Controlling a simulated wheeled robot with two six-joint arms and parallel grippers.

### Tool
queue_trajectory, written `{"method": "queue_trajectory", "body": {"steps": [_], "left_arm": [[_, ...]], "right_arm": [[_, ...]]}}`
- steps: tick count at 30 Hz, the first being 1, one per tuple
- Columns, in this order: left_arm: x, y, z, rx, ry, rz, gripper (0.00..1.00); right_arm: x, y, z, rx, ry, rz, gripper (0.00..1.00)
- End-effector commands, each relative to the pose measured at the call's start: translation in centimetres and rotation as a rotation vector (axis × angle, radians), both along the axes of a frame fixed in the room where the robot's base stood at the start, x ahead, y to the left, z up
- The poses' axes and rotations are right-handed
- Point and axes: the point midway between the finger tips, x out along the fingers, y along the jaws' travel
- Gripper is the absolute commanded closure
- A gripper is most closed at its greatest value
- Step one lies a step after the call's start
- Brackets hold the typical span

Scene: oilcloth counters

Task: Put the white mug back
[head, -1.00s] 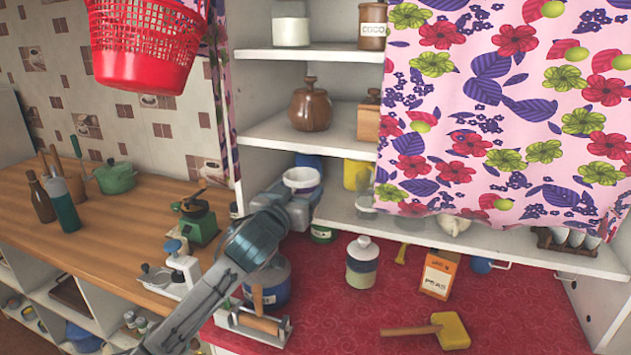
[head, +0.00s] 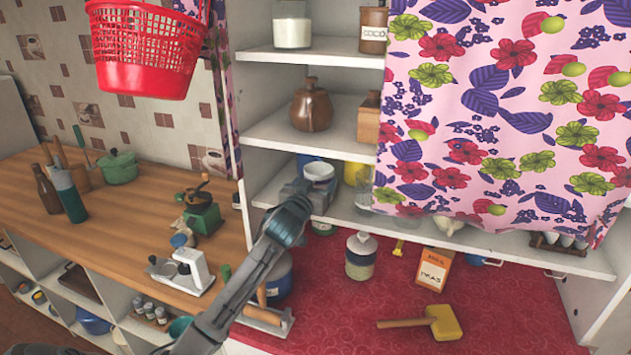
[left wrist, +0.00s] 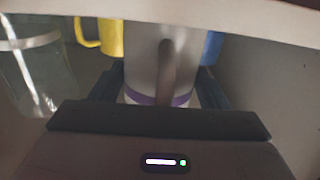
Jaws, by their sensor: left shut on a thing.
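The white mug (head: 319,171) is at the lowest shelf of the white cupboard in the head view. My left gripper (head: 317,188) is shut on it. In the left wrist view the mug (left wrist: 140,66) looks upright between the fingers, its handle facing the camera and a purple band near its base. A yellow mug (left wrist: 112,38) shows behind it on the left and a blue mug (left wrist: 212,47) behind it on the right. I cannot tell whether the white mug touches the shelf. My right gripper is out of view.
A shelf edge crosses close above the mug in the left wrist view. A clear glass (left wrist: 38,75) stands to the left. A flowered curtain (head: 500,110) covers the cupboard's right part. Below are a canister (head: 360,257), an orange box (head: 434,268) and a mallet (head: 445,322).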

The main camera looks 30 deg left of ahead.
Motion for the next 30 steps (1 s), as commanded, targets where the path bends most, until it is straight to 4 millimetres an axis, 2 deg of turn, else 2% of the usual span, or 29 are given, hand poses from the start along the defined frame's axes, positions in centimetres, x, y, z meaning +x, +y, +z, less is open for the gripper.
{"method": "queue_trajectory", "body": {"steps": [5,6,9,20,23,30], "left_arm": [[0.0,0.0,-0.2,0.000,-0.002,0.000,0.63],[0.0,0.0,-0.3,0.000,0.000,0.000,0.28],[0.0,0.0,-0.2,0.000,0.000,0.000,0.10],[-0.2,0.0,-0.1,0.001,0.000,0.000,0.10],[-1.3,-0.2,-0.3,0.002,0.000,0.000,0.10],[-5.9,-1.4,-0.5,0.004,0.000,-0.002,0.10]], "right_arm": [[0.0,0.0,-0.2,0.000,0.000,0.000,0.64],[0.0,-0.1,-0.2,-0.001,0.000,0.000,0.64],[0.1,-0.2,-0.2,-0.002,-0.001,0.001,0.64],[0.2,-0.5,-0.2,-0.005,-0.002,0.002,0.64],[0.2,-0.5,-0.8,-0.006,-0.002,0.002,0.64],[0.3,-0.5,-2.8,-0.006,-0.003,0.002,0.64]]}}
